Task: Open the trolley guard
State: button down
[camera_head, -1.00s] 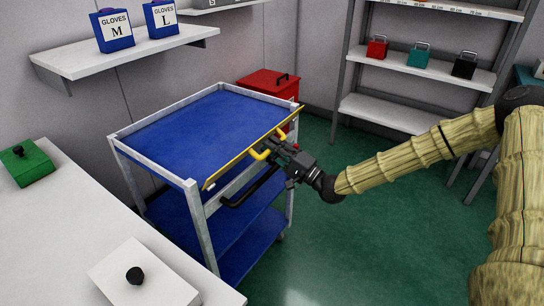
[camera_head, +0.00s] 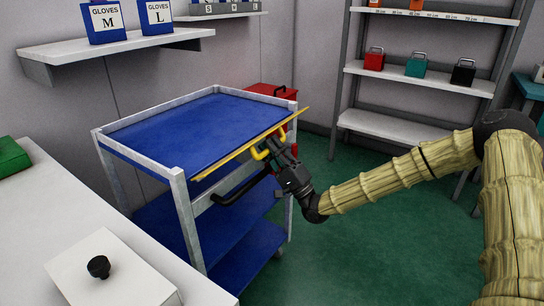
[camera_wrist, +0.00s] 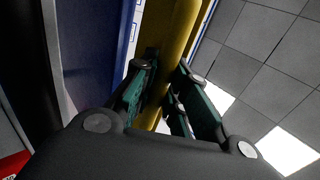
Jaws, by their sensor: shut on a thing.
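The blue and white trolley (camera_head: 178,192) stands left of centre in the head view. Its guard (camera_head: 228,163) is a long yellow-edged bar along the trolley's near right side, by the top shelf. A yellow handle (camera_head: 259,154) sticks out from the guard. My gripper (camera_head: 273,148) is shut on this handle, coming from the lower right. In the wrist view, the yellow bar of the handle (camera_wrist: 181,35) runs between the teal-padded fingers of my gripper (camera_wrist: 165,88). The fingers partly hide the handle.
A black push handle (camera_head: 240,190) sits just below the guard. A white counter (camera_head: 70,215) with a lidded box is at the lower left. A red box (camera_head: 262,91) stands behind the trolley. Shelving (camera_head: 385,125) is at the back right. Green floor is clear right of the trolley.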

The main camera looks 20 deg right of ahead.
jog(key=shift+f+t+y+b, duration=0.2)
jog(key=shift+t+y+b, duration=0.15)
jog(key=shift+b, duration=0.4)
jog(key=c, duration=1.4)
grip_release()
jog(key=shift+f, duration=0.1)
jog(key=v, duration=1.2)
